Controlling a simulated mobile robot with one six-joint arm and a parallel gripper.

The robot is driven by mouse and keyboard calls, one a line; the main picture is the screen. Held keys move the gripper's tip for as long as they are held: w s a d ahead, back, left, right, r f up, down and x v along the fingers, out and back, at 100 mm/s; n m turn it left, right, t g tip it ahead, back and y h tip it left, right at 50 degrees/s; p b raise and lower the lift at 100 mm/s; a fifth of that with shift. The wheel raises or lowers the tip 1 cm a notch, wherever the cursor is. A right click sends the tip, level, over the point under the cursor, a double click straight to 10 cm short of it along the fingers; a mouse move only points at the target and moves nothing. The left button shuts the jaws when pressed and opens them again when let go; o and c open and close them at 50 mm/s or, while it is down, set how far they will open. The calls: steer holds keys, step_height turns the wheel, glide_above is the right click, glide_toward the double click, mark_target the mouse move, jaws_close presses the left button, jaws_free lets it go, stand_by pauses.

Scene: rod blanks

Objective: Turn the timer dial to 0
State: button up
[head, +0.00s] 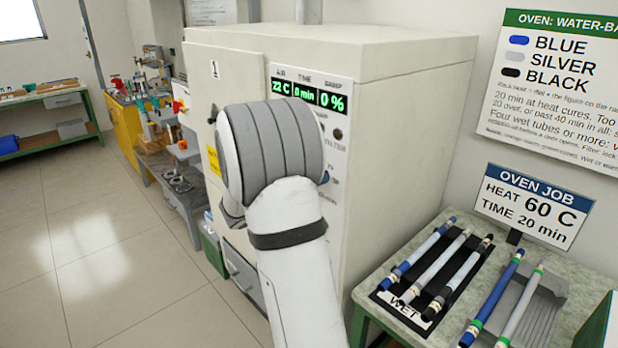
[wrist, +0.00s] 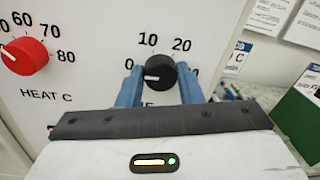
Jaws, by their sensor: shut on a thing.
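The black timer dial (wrist: 160,72) sits on the white oven front in the wrist view, with 10 and 20 printed above it and a 0 at its left. Its white pointer mark points left, close to the 0. My gripper (wrist: 160,80) has its two blue fingers on either side of the dial and is shut on it. In the head view my arm hides the dial and the fingers. The oven's green display (head: 308,96) reads 22 C, 0 min and 0 %.
In the head view, a bench (head: 350,299) at right holds a black WET rack (head: 382,296) and a grey rack (head: 540,315) with tubes. An OVEN JOB sign (head: 533,205) reads 60 C, 20 min.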

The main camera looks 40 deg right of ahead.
steer(key=shift+r, duration=0.15)
steer(key=o, duration=0.8)
steer(key=shift+d, duration=0.2)
steer(key=shift+o, duration=0.9)
steer(key=shift+a, duration=0.1)
steer(key=a+b, duration=0.1)
steer(key=a, duration=0.6)
steer(key=shift+a, duration=0.4)
steer(key=shift+s, duration=0.15)
